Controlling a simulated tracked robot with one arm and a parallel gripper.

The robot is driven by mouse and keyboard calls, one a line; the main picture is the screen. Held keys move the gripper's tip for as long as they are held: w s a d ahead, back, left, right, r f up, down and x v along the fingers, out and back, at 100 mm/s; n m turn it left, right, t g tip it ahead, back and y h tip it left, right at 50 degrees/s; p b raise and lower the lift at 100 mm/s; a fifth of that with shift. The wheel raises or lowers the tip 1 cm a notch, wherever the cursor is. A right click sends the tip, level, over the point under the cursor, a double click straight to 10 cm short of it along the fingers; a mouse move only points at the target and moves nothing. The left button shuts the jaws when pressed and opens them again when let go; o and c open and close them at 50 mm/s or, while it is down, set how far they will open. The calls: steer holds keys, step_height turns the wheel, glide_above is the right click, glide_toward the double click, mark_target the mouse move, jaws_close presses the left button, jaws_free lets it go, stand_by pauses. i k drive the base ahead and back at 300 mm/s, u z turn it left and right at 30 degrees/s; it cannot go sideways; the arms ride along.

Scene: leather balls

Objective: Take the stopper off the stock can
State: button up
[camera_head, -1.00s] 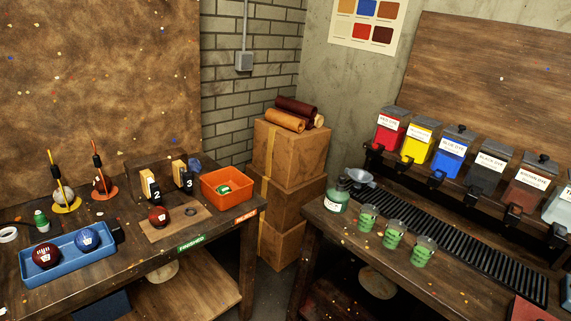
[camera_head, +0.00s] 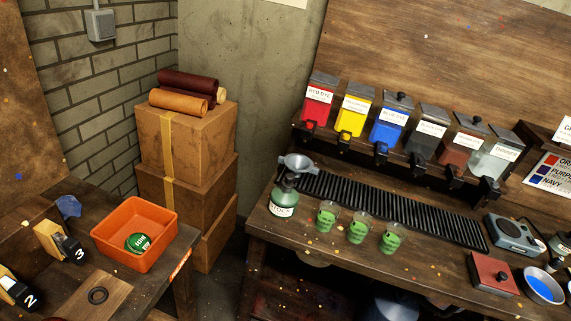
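The likely stock can (camera_head: 285,203), a squat dark green container with a white label, stands upright at the left end of the right-hand bench. The label is too small to read for certain. Its top (camera_head: 287,181) looks dark and narrow; I cannot tell the stopper's shape apart from it. A grey funnel (camera_head: 298,163) is right behind the can's top and partly overlaps it in view. My gripper is not in view.
Several green-marked cups (camera_head: 359,228) stand right of the can. A black ribbed drip tray (camera_head: 390,208) runs behind them, below the dye dispensers (camera_head: 388,125). An orange bin (camera_head: 135,228) sits on the left bench. Stacked boxes (camera_head: 185,140) fill the corner.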

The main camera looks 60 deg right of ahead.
mark_target(288, 183)
steer(key=z, duration=0.6)
steer(key=i, duration=1.05)
steer(key=z, duration=0.8)
steer(key=i, duration=0.25)
steer(key=z, duration=0.2)
steer(key=k, duration=0.85)
steer(key=z, duration=0.15)
steer(key=i, duration=0.85)
steer(key=u, duration=0.1)
